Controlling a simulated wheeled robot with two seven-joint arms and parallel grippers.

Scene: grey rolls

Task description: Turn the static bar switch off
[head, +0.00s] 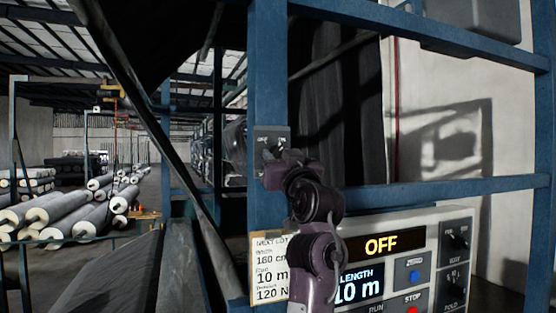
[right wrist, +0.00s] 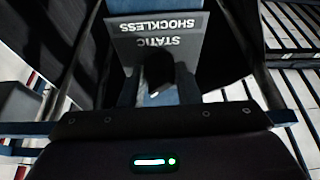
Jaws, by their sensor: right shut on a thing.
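The static bar switch is a small grey plate (head: 264,133) on the blue upright post. In the right wrist view the plate (right wrist: 155,42) reads "STATIC SHOCKLESS" upside down. Its dark knob (right wrist: 158,70) sits between the fingers of my right gripper (right wrist: 159,88). In the head view my right gripper (head: 274,160) is at the plate's lower edge and covers part of it. The gripper is shut on the knob. The knob's exact angle is hard to tell. My left gripper is out of view.
A console (head: 440,262) with an amber "OFF" display, a length readout, buttons and knobs stands at lower right, behind my right arm. A paper card (head: 268,262) hangs left of it. Blue rails (head: 450,192) cross nearby. Grey rolls (head: 70,215) lie at far left.

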